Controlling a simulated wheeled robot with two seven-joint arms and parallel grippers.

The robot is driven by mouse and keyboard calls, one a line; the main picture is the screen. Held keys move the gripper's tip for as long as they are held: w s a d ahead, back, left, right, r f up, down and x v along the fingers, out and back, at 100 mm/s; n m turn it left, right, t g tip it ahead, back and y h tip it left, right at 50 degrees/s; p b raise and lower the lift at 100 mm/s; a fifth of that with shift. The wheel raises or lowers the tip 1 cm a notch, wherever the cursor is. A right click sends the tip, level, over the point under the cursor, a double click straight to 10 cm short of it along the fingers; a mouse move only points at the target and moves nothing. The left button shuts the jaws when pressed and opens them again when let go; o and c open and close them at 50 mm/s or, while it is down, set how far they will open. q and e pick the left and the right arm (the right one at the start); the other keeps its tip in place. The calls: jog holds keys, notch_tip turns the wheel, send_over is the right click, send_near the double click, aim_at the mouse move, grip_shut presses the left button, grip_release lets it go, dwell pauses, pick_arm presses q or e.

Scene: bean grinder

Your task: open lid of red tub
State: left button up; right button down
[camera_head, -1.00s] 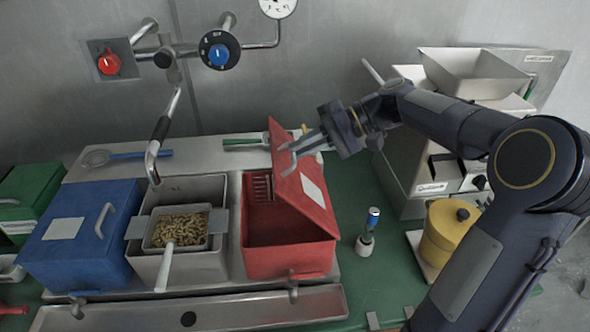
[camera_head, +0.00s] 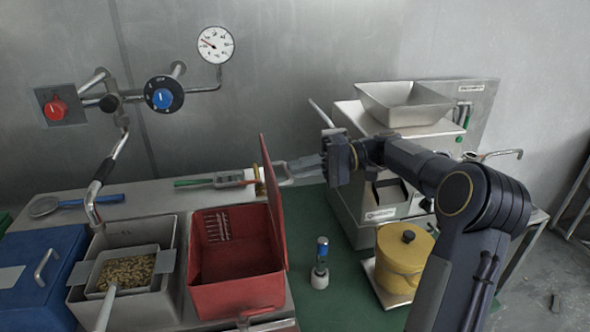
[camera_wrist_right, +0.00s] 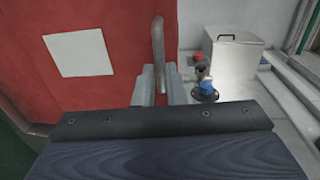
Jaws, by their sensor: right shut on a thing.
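The red tub (camera_head: 237,297) stands on the bench, its inside in open view. Its red lid (camera_head: 272,207) stands about upright along the tub's right side, seen nearly edge-on. In the right wrist view the lid (camera_wrist_right: 40,95) fills the left, with a white label and a grey handle (camera_wrist_right: 158,45). My right gripper (camera_head: 283,172) is to the right of the lid's upper part. In the right wrist view its fingers (camera_wrist_right: 163,85) are shut on the lid's handle. My left gripper is not in view.
Left of the tub are a metal basin (camera_head: 168,307) with a grain-filled sieve and a blue tub (camera_head: 35,300). Right of it are a small blue-topped tool (camera_head: 321,265), a yellow canister (camera_head: 403,265) and a grinder with a hopper (camera_head: 403,103). Green bench lies bare between.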

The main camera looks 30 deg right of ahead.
jog(key=shift+s+d+f, duration=0.1)
jog(key=shift+d+f, duration=0.05)
jog(key=shift+f, duration=0.6)
jog(key=c, duration=1.6)
grip_release()
jog(key=shift+o, duration=0.6)
jog(key=shift+r, duration=0.1)
jog(key=shift+r, duration=0.15)
jog(key=v, duration=0.7)
jog(key=shift+d+b, duration=0.35)
jog(key=shift+b, duration=0.1)
jog(key=shift+r, duration=0.1)
